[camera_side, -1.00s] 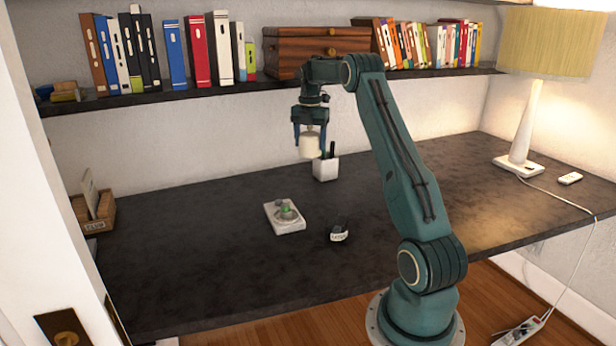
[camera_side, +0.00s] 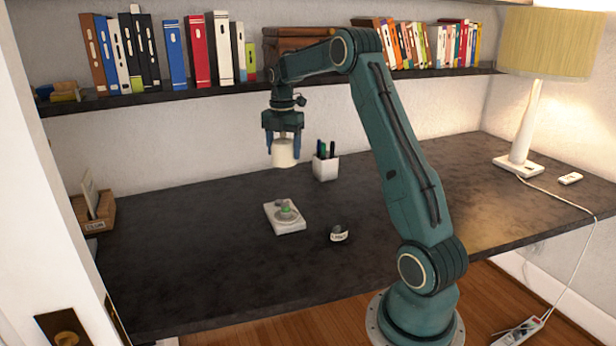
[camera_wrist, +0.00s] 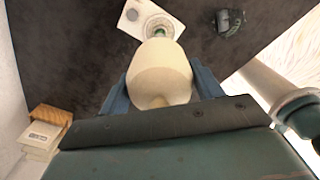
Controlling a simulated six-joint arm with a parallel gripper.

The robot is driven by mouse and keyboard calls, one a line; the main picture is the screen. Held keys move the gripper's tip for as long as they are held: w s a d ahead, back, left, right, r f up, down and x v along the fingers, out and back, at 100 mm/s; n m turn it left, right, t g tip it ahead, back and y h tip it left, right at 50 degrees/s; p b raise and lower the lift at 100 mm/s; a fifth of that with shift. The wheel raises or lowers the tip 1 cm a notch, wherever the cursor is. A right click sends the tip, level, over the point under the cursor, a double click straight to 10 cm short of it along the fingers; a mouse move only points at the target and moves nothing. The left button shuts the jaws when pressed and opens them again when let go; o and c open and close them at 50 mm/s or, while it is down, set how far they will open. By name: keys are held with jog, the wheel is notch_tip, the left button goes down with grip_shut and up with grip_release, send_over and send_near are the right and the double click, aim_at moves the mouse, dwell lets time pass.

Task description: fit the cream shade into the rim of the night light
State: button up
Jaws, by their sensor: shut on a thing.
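The cream shade (camera_side: 285,153) is held between the blue fingers of my gripper (camera_side: 284,150), upright and in the air above the desk. In the wrist view the shade (camera_wrist: 160,75) fills the space between the fingers (camera_wrist: 160,88). The night light (camera_side: 285,216) is a white base with a round grey rim and a green spot inside. It lies on the desk below the shade and a little nearer the side camera. In the wrist view the night light (camera_wrist: 133,20) shows just beyond the shade, which partly covers its rim. The shade is clear of it.
A small dark labelled object (camera_side: 338,234) sits right of the night light. A white pen cup (camera_side: 326,167) stands behind. A wooden card box (camera_side: 95,212) is at the left edge, and a lamp (camera_side: 525,125) at the right. A bookshelf (camera_side: 200,93) runs above the desk.

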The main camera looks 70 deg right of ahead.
aim_at(286, 204)
notch_tip(286, 204, down, 19)
jog(key=shift+r, duration=0.2)
dwell(0.7)
jog(key=shift+f, duration=0.15)
jog(key=o, duration=1)
notch_tip(286, 204, up, 12)
jog(key=shift+r, duration=0.2)
jog(key=shift+a, duration=0.1)
dwell(0.6)
